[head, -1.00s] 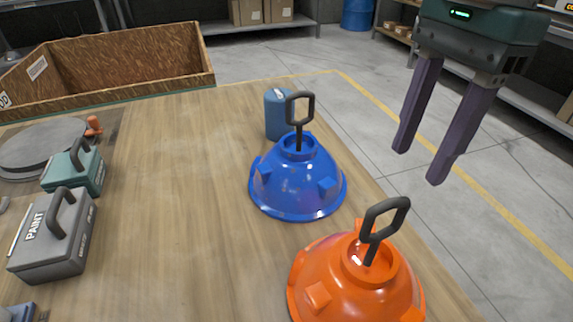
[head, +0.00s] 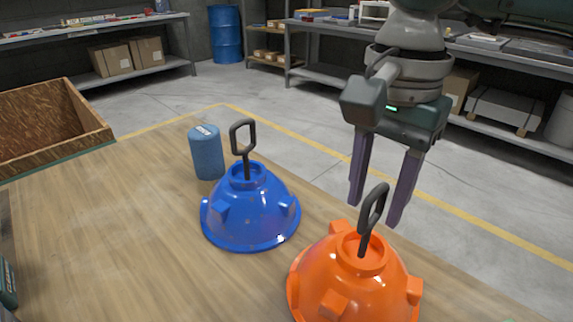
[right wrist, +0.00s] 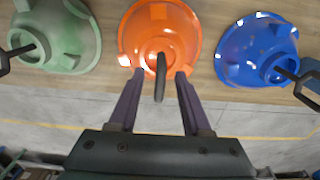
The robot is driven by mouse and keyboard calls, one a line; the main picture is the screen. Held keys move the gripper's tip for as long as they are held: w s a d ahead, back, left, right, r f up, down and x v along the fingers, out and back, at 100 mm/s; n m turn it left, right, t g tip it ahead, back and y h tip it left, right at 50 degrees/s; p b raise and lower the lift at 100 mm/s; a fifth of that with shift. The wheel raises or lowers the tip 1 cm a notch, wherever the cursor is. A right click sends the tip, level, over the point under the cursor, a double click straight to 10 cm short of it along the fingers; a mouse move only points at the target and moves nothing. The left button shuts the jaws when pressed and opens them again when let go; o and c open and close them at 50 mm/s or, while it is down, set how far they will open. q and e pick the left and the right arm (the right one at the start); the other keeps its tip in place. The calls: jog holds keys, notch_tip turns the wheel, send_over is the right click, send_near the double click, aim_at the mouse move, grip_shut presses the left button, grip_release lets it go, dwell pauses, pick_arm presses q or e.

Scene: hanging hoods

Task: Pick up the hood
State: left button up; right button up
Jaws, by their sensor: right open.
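A blue hood (head: 250,208) with a dark loop handle stands on the wooden table in the head view. An orange hood (head: 352,282) with a dark loop handle stands nearer, to its right. My right gripper (head: 376,212) is open and empty, with its fingers pointing down by the orange hood's handle. In the right wrist view the orange hood (right wrist: 160,32) is in the middle, with its handle showing between the open fingers. The blue hood (right wrist: 258,48) is to the right and a green hood (right wrist: 60,35) to the left. My left gripper is out of view.
A blue cylinder (head: 206,152) stands behind the blue hood. A wooden crate (head: 90,128) sits at the table's far left. The table (head: 120,240) is clear left of the hoods. Shelves with boxes and a blue barrel (head: 226,34) stand beyond the floor.

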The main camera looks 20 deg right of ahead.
aim_at(363, 248)
notch_tip(363, 248, down, 2)
jog(key=shift+f, duration=0.25)
grip_shut()
jog(key=shift+r, duration=0.1)
dwell(1.2)
